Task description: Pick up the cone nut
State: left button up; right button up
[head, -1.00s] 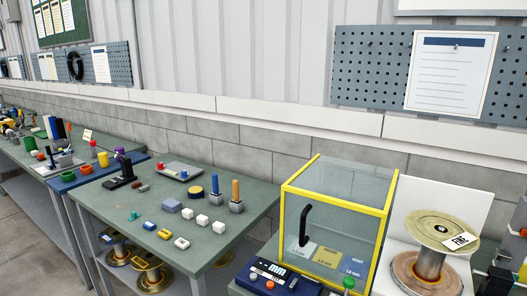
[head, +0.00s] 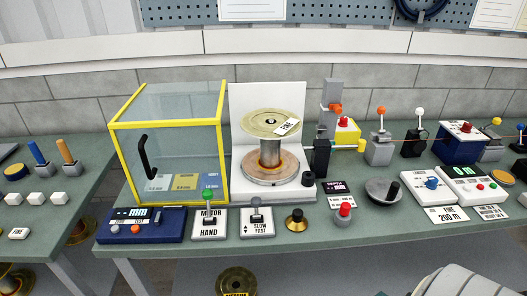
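Neither of my grippers is in view.
A yellow-framed clear box (head: 170,150) stands left of the spool. Lever plates marked hand (head: 208,223) and slow/fast (head: 257,222) and a red button (head: 344,213) flank the cone piece. Several levers and control boxes fill the right. A rounded white shape shows at the bottom right.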

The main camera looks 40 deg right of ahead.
aim_at(296, 222)
jog(key=l+z, duration=0.2)
jog(key=z, duration=0.15)
jog(key=l+z, duration=0.2)
jog(key=z, duration=0.15)
jog(key=l+z, duration=0.2)
jog(key=z, duration=0.15)
jog(key=l+u, duration=0.4)
jog(key=k+l+u, duration=0.2)
jog(key=l+u, duration=0.15)
jog(key=k+l+u, duration=0.15)
jog(key=l+u, duration=0.25)
